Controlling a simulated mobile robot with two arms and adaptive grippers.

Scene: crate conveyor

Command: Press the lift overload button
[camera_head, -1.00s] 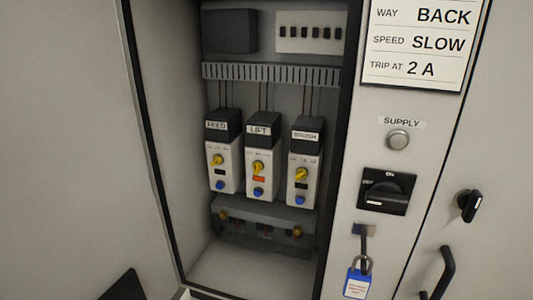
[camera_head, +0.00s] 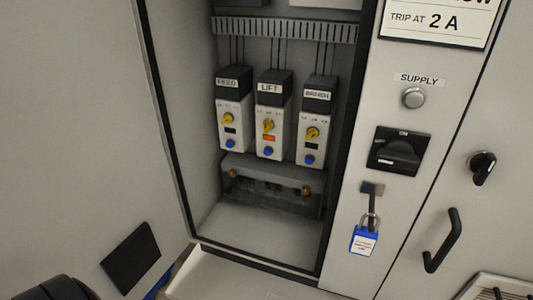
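The lift overload unit (camera_head: 273,117) is the middle one of three white units with black tops inside the open cabinet, labelled LIFT. It has a yellow dial (camera_head: 268,126), an orange-red flag below it, and a round blue button (camera_head: 268,151) at the bottom. Nothing touches the button. The unit on the left, labelled FEED (camera_head: 234,112), and the one on the right, labelled BRUSH (camera_head: 315,118), show dark windows instead of orange. Neither gripper can be made out; a dark rounded part, perhaps of my arm, shows at the lower left.
A grey terminal block (camera_head: 275,172) sits below the units. The right panel has a SUPPLY lamp (camera_head: 414,98), a black rotary switch (camera_head: 399,151) and a blue padlock (camera_head: 363,241). The open door (camera_head: 90,130) stands left. The cabinet's front opening is clear.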

